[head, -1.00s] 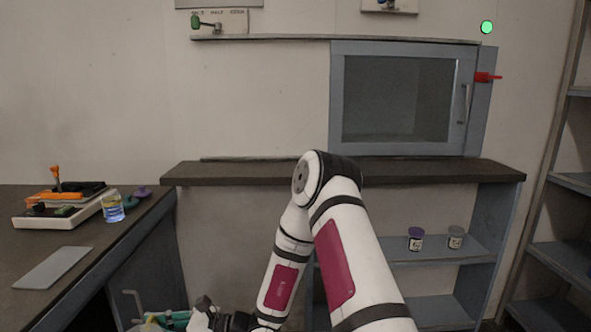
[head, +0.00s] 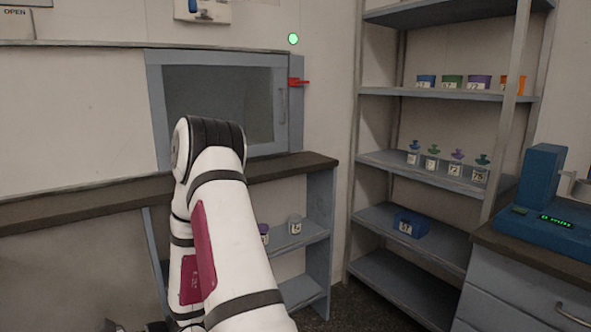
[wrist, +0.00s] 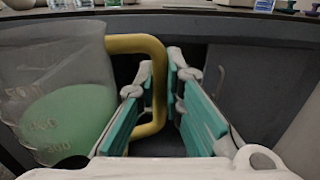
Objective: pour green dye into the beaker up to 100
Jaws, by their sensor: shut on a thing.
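A clear jug (wrist: 62,95) with green liquid in its lower part fills the left of the wrist view. It has raised volume marks and a yellow handle (wrist: 157,85). The liquid surface slants across the jug in that picture. My gripper (wrist: 165,88) is shut on the yellow handle, with its teal finger pads on either side of it. In the head view my gripper is almost wholly cut off at the bottom edge, and the jug does not show. I cannot tell which vessel is the beaker.
Small glass vessels (wrist: 62,4) stand along the top left of the wrist view, beyond a dark edge. In the head view, a shelf rack (head: 425,165) holds several stoppered bottles and coloured containers. A blue device (head: 545,205) stands on the right bench.

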